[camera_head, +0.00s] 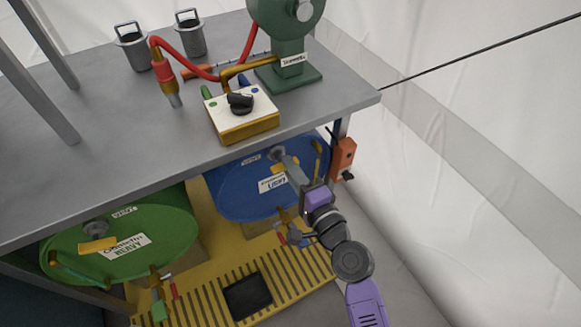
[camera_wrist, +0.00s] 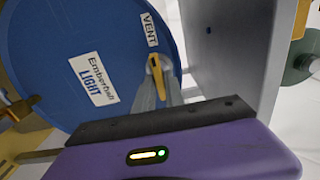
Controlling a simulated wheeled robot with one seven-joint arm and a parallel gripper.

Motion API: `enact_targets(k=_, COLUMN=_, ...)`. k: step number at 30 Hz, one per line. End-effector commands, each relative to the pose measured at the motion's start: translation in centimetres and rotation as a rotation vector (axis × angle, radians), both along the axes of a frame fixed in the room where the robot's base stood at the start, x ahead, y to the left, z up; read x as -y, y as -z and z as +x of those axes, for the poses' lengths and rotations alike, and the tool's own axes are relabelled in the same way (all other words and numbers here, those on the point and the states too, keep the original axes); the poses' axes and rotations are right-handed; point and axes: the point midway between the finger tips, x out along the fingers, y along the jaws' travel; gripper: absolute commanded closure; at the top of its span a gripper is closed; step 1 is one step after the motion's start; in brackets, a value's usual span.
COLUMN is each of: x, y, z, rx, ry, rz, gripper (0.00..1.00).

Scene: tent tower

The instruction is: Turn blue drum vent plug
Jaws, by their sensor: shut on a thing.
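The blue drum (camera_head: 235,185) lies under the bench with its round face outward and a LIGHT label on it. Its grey vent plug (camera_head: 277,153) sits near the top of the face, close to the VENT label. In the wrist view the plug's yellow lever (camera_wrist: 156,75) stands between my grey fingers, below the VENT label (camera_wrist: 150,30). My gripper (camera_head: 287,161) reaches up to the plug from the lower right and is shut on the lever. The fingers hide part of the plug and lever.
The grey bench top (camera_head: 110,140) overhangs the drums closely. A green drum (camera_head: 150,215) lies to the left. An orange box (camera_head: 344,155) hangs on the bench leg, right of my arm. A slatted yellow floor (camera_head: 210,285) lies below.

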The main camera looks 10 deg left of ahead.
Motion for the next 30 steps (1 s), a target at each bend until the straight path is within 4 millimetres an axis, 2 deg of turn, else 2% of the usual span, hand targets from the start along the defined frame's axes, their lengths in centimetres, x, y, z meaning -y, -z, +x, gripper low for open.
enact_targets(k=5, x=0.2, y=0.1, z=0.0, rx=-0.002, ry=0.003, rz=-0.001, gripper=1.0)
enact_targets(k=6, x=0.2, y=0.1, z=0.0, rx=-0.002, ry=0.003, rz=-0.001, gripper=0.82)
enact_targets(k=8, x=0.2, y=0.1, z=0.0, rx=-0.002, ry=0.003, rz=-0.001, gripper=0.7)
enact_targets(k=9, x=0.1, y=0.1, z=0.0, rx=-0.002, ry=0.003, rz=-0.001, gripper=0.67)
enact_targets(k=20, x=0.3, y=0.1, z=-0.4, rx=-0.001, ry=0.002, rz=-0.002, gripper=0.67)
enact_targets(k=30, x=3.2, y=0.2, z=-4.5, rx=-0.002, ry=0.003, rz=-0.001, gripper=0.67)
